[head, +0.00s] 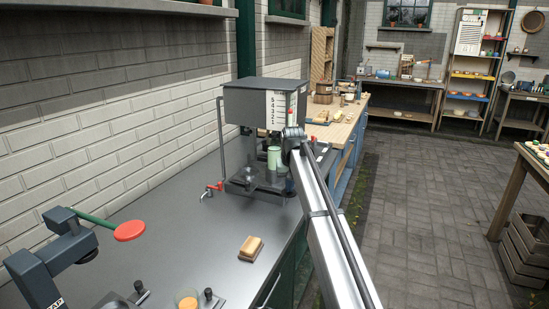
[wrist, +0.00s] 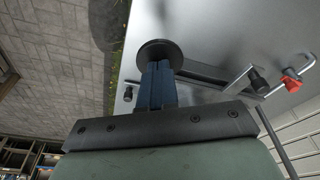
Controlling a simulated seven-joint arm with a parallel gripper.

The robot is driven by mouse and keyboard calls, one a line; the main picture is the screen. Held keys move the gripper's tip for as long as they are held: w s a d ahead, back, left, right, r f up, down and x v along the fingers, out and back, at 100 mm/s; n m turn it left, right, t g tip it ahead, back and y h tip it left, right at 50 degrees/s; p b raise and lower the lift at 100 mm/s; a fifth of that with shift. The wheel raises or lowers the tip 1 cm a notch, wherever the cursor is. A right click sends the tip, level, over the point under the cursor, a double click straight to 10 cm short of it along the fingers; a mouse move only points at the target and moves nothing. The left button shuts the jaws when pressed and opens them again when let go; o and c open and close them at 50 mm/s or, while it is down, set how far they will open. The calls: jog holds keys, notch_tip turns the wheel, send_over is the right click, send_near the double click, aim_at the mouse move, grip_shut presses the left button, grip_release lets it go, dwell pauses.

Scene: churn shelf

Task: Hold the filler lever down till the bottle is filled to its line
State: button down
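The filler (head: 262,105) is a grey tank on a stand, with a 1-to-5 scale on its front. A pale green cylinder (head: 274,157), which looks like the bottle, stands under the tank; its line and fill level are too small to read. My gripper (head: 290,186) points down at the filler's front right. In the wrist view its blue fingers (wrist: 158,82) are together, with nothing seen between them. Just beyond the tips is a round dark pad (wrist: 160,53), seemingly the lever's end, on a dark bar (wrist: 205,76). Whether the tips press on it cannot be told.
A red-handled tap (head: 214,187) sits at the filler's left; it also shows in the wrist view (wrist: 291,84). A tan block (head: 251,248) lies on the grey counter (head: 175,225). The counter between is mostly clear.

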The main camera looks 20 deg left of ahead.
jog(key=shift+r, duration=2.5)
notch_tip(320, 180, up, 6)
jog(key=shift+f, duration=0.15)
jog(key=shift+f, duration=0.1)
